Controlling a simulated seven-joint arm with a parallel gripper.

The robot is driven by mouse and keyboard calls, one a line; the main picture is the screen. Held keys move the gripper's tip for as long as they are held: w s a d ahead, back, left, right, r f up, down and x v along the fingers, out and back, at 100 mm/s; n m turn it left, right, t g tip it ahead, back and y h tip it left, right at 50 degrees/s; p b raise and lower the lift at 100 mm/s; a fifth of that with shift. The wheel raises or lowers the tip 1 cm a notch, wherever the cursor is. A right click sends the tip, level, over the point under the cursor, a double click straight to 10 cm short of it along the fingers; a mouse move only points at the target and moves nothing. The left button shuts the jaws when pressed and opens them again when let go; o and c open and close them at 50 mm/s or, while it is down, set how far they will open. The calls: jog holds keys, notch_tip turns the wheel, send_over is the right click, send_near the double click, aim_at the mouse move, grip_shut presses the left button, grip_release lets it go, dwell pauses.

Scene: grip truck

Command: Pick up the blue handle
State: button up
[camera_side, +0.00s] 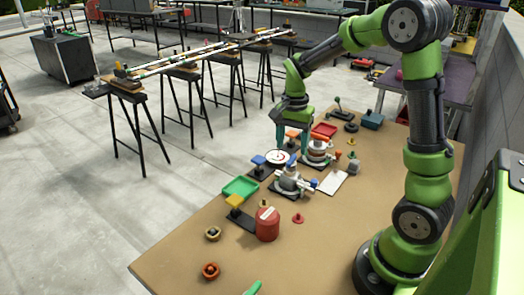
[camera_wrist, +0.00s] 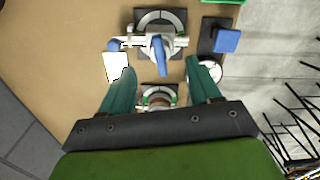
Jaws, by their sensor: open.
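My gripper (camera_side: 291,150) is open and points down above the middle of the workbench; its two green fingers also show in the wrist view (camera_wrist: 160,68). Several blue parts could be the handle. A blue lever (camera_wrist: 158,54) sticks out from a white-and-grey device (camera_side: 290,180), and its end appears between my fingertips in the wrist view. A blue knob (camera_wrist: 114,45) is on the device's left there. A blue block (camera_wrist: 226,40) sits on a black plate to the right; it also shows in the side view (camera_side: 258,160). Nothing is held.
A similar device with red parts (camera_side: 317,150) stands close behind. A white card (camera_wrist: 116,66) and a round white dial (camera_side: 277,157) lie nearby. The front right bench is mostly clear.

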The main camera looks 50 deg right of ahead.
aim_at(291, 159)
jog(key=shift+f, duration=3.05)
grip_shut()
jog(key=shift+r, duration=0.1)
